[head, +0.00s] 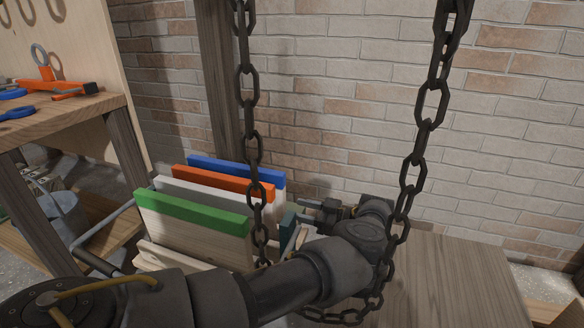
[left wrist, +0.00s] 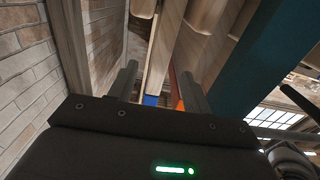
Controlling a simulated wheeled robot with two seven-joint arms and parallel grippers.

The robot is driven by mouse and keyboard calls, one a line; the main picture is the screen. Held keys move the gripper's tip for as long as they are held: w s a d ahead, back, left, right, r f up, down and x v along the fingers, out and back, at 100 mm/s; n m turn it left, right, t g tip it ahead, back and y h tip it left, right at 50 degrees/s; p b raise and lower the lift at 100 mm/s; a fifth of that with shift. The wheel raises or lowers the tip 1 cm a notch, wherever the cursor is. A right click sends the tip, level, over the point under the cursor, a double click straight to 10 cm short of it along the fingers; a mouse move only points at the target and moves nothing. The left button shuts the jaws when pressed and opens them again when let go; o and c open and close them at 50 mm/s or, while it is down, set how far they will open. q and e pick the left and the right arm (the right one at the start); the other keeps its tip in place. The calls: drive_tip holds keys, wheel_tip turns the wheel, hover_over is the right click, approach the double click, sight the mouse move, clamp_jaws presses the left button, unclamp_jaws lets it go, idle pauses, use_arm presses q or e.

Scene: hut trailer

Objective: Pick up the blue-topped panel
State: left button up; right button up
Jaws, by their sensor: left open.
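The blue-topped panel (head: 237,171) stands upright as the rearmost of several panels in a rack, near the brick wall. In front of it are the orange-topped panel (head: 222,183), a white-topped panel (head: 203,194) and the green-topped panel (head: 192,211). My left gripper (head: 306,212) is at the right end of the panels, pointing left. In the left wrist view the gripper (left wrist: 158,78) is open, with the blue-topped panel (left wrist: 151,99) between its fingers, not gripped. An orange edge (left wrist: 179,100) shows close to the right finger. My right gripper is out of view.
Two dark chains (head: 253,135) hang in front, the left one crossing the panels and the right one (head: 416,150) near my wrist. A teal piece (head: 287,227) stands beside the gripper. A wooden bench (head: 60,115) with tools is at left. A bare wooden top (head: 450,285) lies at right.

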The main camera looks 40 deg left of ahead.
sight(285, 207)
use_arm(q)
drive_tip(key=shift+x, duration=2.8)
drive_tip(key=b+x, duration=0.1)
drive_tip(key=x, duration=0.4)
drive_tip(key=shift+f, duration=0.1)
drive_tip(key=shift+c, duration=0.4)
clamp_jaws()
drive_tip(key=shift+a, duration=0.1)
